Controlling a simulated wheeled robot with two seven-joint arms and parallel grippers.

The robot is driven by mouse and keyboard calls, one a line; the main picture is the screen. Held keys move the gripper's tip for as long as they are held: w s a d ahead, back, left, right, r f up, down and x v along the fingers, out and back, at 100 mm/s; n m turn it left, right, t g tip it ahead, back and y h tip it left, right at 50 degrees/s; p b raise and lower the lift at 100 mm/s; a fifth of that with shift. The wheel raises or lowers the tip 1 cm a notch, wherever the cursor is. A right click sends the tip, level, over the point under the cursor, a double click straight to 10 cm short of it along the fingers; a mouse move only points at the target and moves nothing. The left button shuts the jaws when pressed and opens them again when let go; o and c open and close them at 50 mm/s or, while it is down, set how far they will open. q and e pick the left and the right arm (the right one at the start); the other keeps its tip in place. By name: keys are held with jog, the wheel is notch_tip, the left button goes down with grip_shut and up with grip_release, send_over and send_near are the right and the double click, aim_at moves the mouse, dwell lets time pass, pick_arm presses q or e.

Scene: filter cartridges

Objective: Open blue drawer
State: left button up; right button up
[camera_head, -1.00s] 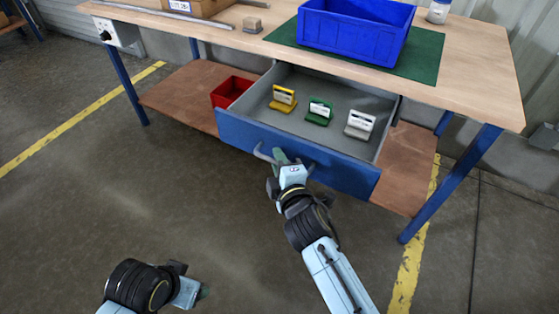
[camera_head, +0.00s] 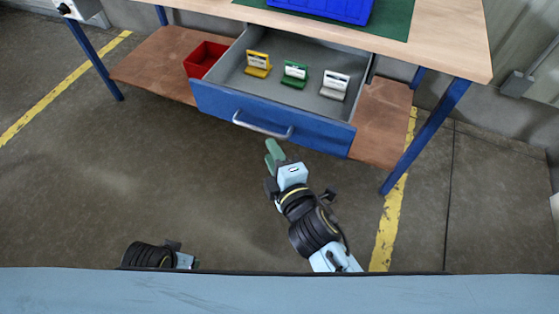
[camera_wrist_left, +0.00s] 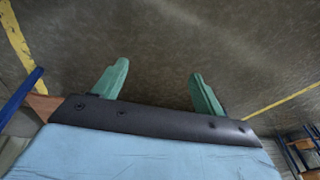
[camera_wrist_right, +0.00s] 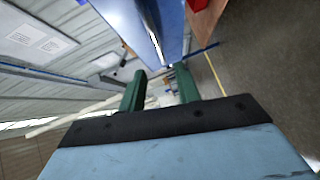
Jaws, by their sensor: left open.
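The blue drawer (camera_head: 320,134) under the workbench stands pulled out, and its grey inside shows. Its metal bar handle (camera_head: 262,127) is on the front. A yellow cartridge (camera_head: 258,64), a green cartridge (camera_head: 294,74) and a white-grey cartridge (camera_head: 334,85) stand inside. My right gripper (camera_head: 273,152) is open and empty, just below and in front of the handle, apart from it. The right wrist view shows a gap between its fingers (camera_wrist_right: 160,78) and the blue drawer front beyond. My left gripper (camera_wrist_left: 158,72) is open and empty over bare floor.
A red bin (camera_head: 206,58) sits on the lower wooden shelf (camera_head: 155,75) left of the drawer. A blue crate (camera_head: 335,8) stands on a green mat (camera_head: 398,18) on the benchtop. A blue bench leg (camera_head: 425,135) is to the right. The floor in front is clear.

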pick_arm(q)
jog(key=shift+s+a+f, duration=0.15)
jog(key=shift+a+f, duration=0.1)
jog(key=shift+f, duration=0.25)
jog(key=shift+s+a+f, duration=0.15)
jog(key=shift+a+f, duration=0.1)
jog(key=shift+f, duration=0.2)
pick_arm(e)
jog(key=v, duration=0.3)
jog(key=shift+s+d, duration=0.15)
jog(key=shift+s, duration=0.1)
